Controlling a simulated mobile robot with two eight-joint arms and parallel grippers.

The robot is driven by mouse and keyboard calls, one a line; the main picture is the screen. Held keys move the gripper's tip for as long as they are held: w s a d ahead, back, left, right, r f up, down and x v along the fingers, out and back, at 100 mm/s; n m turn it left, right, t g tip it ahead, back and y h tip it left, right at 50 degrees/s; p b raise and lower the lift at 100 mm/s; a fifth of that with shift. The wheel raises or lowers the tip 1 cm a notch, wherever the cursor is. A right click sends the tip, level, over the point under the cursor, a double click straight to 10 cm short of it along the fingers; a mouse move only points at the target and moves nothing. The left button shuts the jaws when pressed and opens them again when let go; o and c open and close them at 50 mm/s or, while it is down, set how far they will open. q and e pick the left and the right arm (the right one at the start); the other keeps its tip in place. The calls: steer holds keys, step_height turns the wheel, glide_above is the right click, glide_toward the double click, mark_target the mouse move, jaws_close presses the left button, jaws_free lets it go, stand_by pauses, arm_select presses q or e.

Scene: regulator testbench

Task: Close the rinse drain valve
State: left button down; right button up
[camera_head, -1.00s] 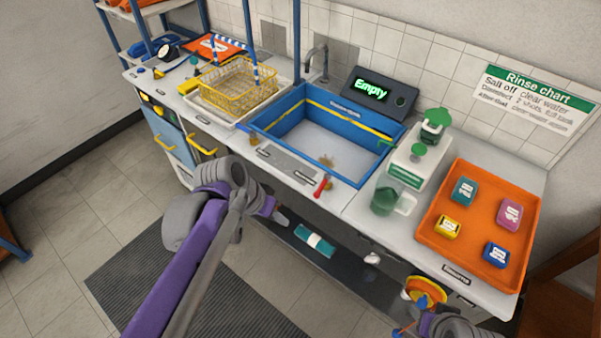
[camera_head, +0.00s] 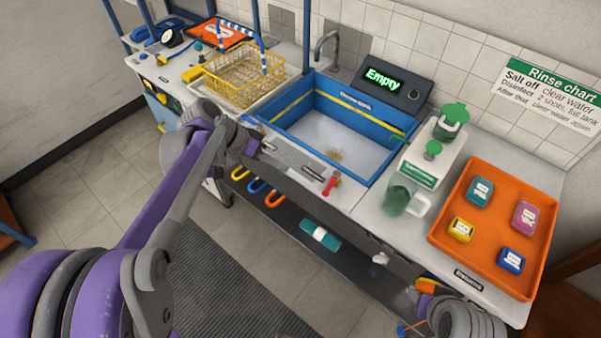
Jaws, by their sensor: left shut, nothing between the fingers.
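The blue rinse tank (camera_head: 294,108) is set in the counter, and a display (camera_head: 382,80) behind it reads "Empty". A red handle (camera_head: 331,186), which looks like the drain valve, is at the counter's front edge below the tank. Its exact turn is too small to tell. My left gripper (camera_head: 268,147) is shut and empty at the counter's front edge, left of the red handle and apart from it. My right gripper (camera_head: 414,294) is low at the bottom right, partly hidden, near an orange part; its fingers do not show clearly.
A yellow basket (camera_head: 240,82) stands left of the tank. A white dispenser (camera_head: 433,160), a clear jug (camera_head: 402,198) and an orange tray (camera_head: 540,252) with several small packs are to the right. Colored hooks (camera_head: 258,186) hang below the counter. A teal item (camera_head: 320,234) lies on the lower shelf.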

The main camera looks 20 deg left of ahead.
mark_target(331, 185)
arm_select(q)
steer(key=d+f, duration=0.2)
steer(key=d, duration=0.1)
steer(key=w+d+f, duration=0.1)
steer(key=d+f, duration=0.1)
steer(key=d, duration=0.1)
steer(key=w+d+f, duration=0.1)
steer(key=d+f, duration=0.1)
steer(key=d, duration=0.1)
steer(key=shift+w+f, duration=0.15)
steer(key=shift+f, duration=0.05)
steer(key=shift+d, duration=0.15)
